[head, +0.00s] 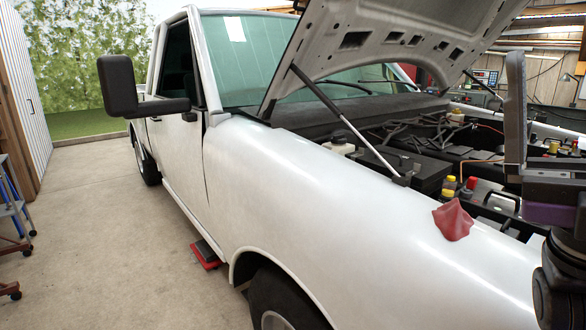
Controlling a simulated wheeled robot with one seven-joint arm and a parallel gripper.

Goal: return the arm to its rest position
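My gripper (516,110) is at the right edge of the head view, partly cut off. One dark grey finger points up, with a wide empty gap to its right. The other finger is not clearly visible. Nothing shows between the fingers, and the gripper looks open. My arm (563,270) shows below it as dark links with a purple band, also cut off by the frame edge. The gripper appears in front of the engine bay of the white pickup (290,180), with no visible contact.
The raised hood (390,40) is propped by a strut (345,120). A red cloth (453,220) lies on the fender. Yellow- and red-capped parts sit in the engine bay (440,140). A red-and-black object (207,254) lies beside the truck.

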